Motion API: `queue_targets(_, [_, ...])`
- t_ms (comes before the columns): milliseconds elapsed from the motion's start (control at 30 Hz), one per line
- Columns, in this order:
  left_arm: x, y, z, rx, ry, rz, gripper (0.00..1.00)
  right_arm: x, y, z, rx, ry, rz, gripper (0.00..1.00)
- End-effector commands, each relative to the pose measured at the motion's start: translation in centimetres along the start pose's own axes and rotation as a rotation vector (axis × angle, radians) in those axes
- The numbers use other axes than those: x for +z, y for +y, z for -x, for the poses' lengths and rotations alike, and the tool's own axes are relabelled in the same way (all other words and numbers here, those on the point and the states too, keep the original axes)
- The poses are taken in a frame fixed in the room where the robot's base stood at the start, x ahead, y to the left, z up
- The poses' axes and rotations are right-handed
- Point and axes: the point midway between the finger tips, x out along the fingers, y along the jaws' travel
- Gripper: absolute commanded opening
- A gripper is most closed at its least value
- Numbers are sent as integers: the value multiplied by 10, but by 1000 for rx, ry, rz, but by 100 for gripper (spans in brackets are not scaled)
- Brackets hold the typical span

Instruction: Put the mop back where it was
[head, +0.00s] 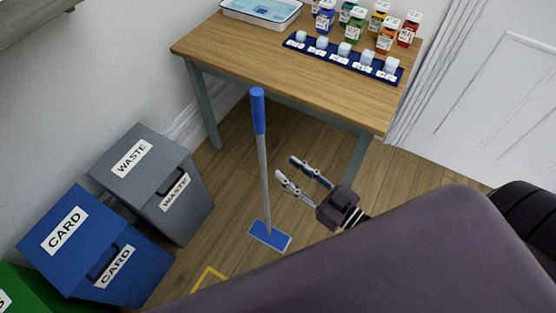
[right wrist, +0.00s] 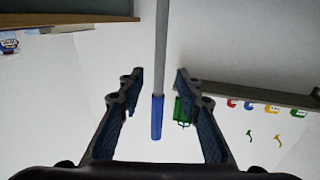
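The mop stands upright on the wooden floor in the head view, with a blue grip (head: 258,112) on top, a grey pole (head: 264,185) and a flat blue head (head: 270,236). My right gripper (head: 286,168) is open and empty, just right of the pole, its fingers pointing toward it. In the right wrist view, the mop's pole (right wrist: 161,45) and blue grip (right wrist: 157,118) appear between the open fingers (right wrist: 165,95), apparently farther off and not touched. A yellow floor marking (head: 208,275) shows partly near the bottom of the head view. My left gripper is not in view.
A grey waste bin (head: 140,200), a blue card bin (head: 75,262) and a green bin (head: 25,290) stand at left. Behind the mop is a wooden table (head: 235,55) with a tray (head: 262,22), jars and a blue rack (head: 295,48). Bare floor lies around the mop.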

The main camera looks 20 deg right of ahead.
Motion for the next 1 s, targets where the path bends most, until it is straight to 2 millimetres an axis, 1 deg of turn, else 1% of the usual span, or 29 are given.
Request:
queue_targets(33, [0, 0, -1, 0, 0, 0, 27, 1, 0, 6, 0, -1, 0, 32])
queue_targets(133, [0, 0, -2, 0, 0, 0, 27, 0, 0, 13, -1, 1, 2, 32])
queue_targets(400, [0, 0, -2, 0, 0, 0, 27, 0, 0, 15, 0, 0, 2, 32])
queue_targets(467, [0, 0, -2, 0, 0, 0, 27, 5, 2, 16, 7, -11, 2, 32])
queue_targets(533, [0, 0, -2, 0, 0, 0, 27, 26, 8, 18, 34, -54, -2, 32])
queue_targets(567, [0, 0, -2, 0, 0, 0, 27, 40, 12, 20, 51, -83, -4, 32])
queue_targets(667, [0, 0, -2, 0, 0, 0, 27, 111, 28, 34, 129, -237, -12, 32])
queue_targets(700, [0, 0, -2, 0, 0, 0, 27, 147, 33, 44, 165, -320, -19, 32])
queue_targets(767, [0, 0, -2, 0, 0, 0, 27, 204, 36, 66, 213, -457, -29, 32])
queue_targets(800, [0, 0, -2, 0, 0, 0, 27, 241, 34, 83, 239, -552, -38, 32])
queue_targets(867, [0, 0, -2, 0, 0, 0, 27, 294, 26, 114, 267, -700, -53, 32])
queue_targets(900, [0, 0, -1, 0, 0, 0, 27, 327, 16, 137, 278, -800, -65, 32])
queue_targets(967, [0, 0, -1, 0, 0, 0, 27, 369, -2, 173, 283, -947, -80, 32])
queue_targets(1000, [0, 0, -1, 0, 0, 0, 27, 392, -15, 196, 280, -1037, -91, 32])
